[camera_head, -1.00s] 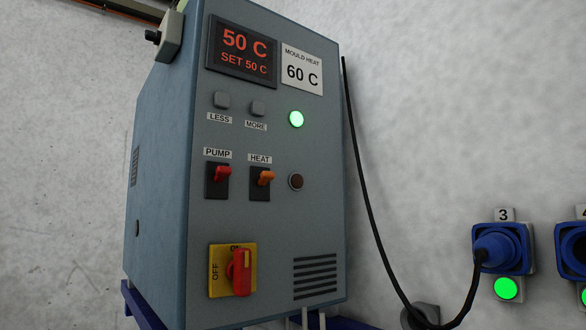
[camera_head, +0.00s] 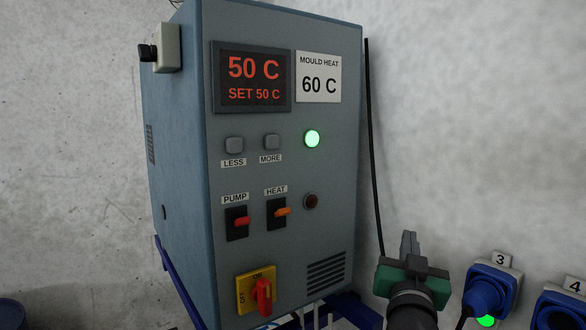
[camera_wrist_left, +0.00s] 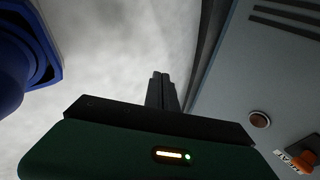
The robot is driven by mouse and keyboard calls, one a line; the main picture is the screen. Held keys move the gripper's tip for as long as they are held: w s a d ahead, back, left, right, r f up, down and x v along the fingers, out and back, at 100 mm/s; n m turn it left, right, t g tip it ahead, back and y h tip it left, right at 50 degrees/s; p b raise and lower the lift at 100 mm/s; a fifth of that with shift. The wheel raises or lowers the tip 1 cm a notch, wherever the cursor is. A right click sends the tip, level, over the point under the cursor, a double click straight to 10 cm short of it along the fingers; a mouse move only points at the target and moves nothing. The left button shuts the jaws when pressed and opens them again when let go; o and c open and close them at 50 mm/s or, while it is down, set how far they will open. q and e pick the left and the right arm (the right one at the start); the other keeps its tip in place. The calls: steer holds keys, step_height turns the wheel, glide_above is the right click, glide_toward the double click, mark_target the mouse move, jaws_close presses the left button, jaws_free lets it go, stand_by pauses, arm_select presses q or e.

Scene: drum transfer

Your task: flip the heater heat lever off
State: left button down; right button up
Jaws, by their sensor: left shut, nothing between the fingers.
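The heater (camera_head: 345,180) is a blue-grey cabinet. Its orange heat lever (camera_head: 283,211) sticks out of a black plate under the HEAT label, right of the red pump lever (camera_head: 242,221). Both levers appear to point the same way. The heat lever also shows at the lower right of the left wrist view (camera_wrist_left: 304,161). My left gripper (camera_head: 409,240) is shut and empty, right of the cabinet and below the lever's height in the picture, apart from it. Its closed fingers show in the left wrist view (camera_wrist_left: 161,82). My right gripper is not in view.
The display (camera_head: 254,80) reads 50 C, set 50 C. A green lamp (camera_head: 312,139) is lit; a brown lamp (camera_head: 311,201) beside the heat lever is dark. A red rotary switch (camera_head: 263,296) sits below. A black cable (camera_head: 373,150) and blue sockets (camera_head: 490,290) are at right.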

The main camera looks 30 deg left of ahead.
arm_select(q)
steer(key=s+a+r+n+g+y, duration=0.2)
steer(key=s+a+r+n+y, duration=0.15)
steer(key=r+n+y, duration=0.4)
steer(key=s+a+r+n+g+y+p, duration=0.1)
steer(key=s+a+r+n+g+y, duration=0.2)
steer(key=s+r+g+y, duration=0.15)
steer(key=n+g+h, duration=0.2)
steer(key=g, duration=0.6)
glide_toward(282, 213)
steer(key=r, duration=0.2)
steer(key=shift+t, duration=0.25)
steer(key=p+x, duration=0.3)
steer(key=x, duration=0.5)
steer(key=shift+w+a, duration=0.1)
steer(key=shift+w, duration=0.2)
steer(key=shift+w+a+f, duration=0.2)
steer(key=shift+w+a, duration=0.05)
steer(key=shift+a, duration=0.25)
steer(key=shift+d, duration=0.35)
